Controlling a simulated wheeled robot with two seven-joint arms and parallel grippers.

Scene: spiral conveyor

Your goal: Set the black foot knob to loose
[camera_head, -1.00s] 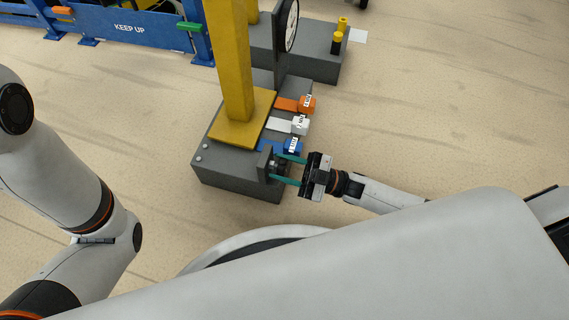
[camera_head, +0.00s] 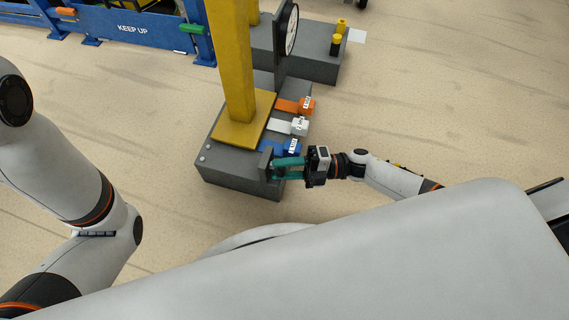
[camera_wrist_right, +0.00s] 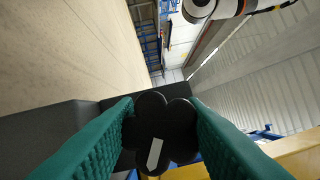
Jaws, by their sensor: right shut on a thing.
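The black foot knob (camera_wrist_right: 152,112) is a lobed dark knob with a white pointer mark (camera_wrist_right: 155,153). In the right wrist view it sits between my teal fingers, and its mark is slightly tilted. My right gripper (camera_head: 277,168) is shut on it at the front right side of the grey base (camera_head: 240,178). In the head view the fingers and the bracket (camera_head: 265,163) hide most of the knob. I cannot read any loose or tight label. My left arm shows at the left, but its gripper is out of view.
Blue (camera_head: 289,147), white (camera_head: 299,125) and orange (camera_head: 305,106) labelled pedals lie just behind the right gripper. A yellow post (camera_head: 232,60) rises from the base. A dial (camera_head: 291,28) stands farther back. The floor to the right is clear.

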